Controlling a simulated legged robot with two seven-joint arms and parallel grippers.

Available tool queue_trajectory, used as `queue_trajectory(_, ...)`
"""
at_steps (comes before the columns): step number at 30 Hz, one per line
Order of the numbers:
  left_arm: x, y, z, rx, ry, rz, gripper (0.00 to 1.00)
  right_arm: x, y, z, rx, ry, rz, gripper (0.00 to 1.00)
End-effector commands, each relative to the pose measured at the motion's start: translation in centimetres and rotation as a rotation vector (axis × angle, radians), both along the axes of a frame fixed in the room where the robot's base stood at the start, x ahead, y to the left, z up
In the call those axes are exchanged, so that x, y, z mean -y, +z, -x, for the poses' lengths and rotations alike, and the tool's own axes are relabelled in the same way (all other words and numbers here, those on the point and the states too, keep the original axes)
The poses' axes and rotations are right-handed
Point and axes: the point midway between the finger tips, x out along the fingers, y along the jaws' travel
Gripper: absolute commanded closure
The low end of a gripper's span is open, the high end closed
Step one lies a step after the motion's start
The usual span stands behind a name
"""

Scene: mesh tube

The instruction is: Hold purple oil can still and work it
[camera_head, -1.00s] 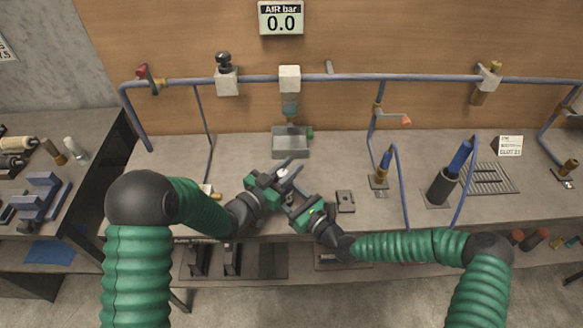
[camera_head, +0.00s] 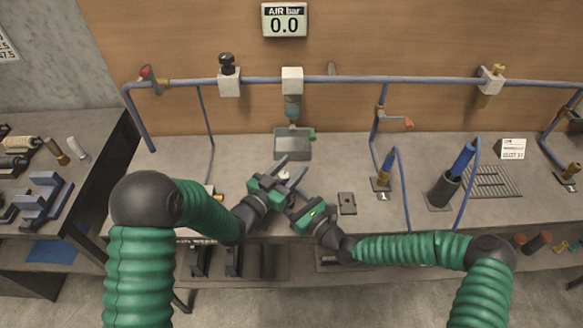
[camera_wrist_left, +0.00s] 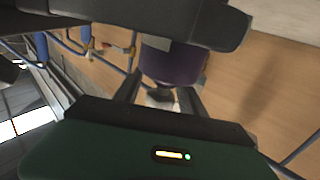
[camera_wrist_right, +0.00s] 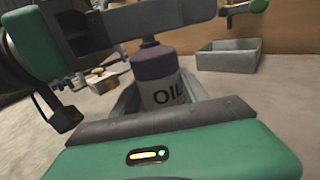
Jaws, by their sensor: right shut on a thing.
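The oil can (camera_wrist_right: 160,82) is pale with a purple top and the letters OIL. In the right wrist view it sits between the fingers of my right gripper (camera_wrist_right: 160,95), which is shut on it. My left gripper (camera_head: 289,170) is open, its two fingers apart, and it crosses just over the can's top. In the left wrist view the purple part of the can (camera_wrist_left: 172,62) shows beyond the left fingers (camera_wrist_left: 160,92). In the head view the grippers mostly hide the can, and the right fingertips are hidden.
A grey tray (camera_head: 278,149) stands behind the grippers. A small dark plate (camera_head: 347,203) lies to their right. Blue pipes (camera_head: 430,80) run along the wall, with a gauge reading 0.0 (camera_head: 284,22) above.

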Motion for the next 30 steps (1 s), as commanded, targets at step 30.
queue_trajectory(30, -7.2, 0.0, 9.5, -0.001, 0.0, -0.001, 0.52, 0.1, 0.0, -0.1, -0.001, -0.003, -0.001, 1.0)
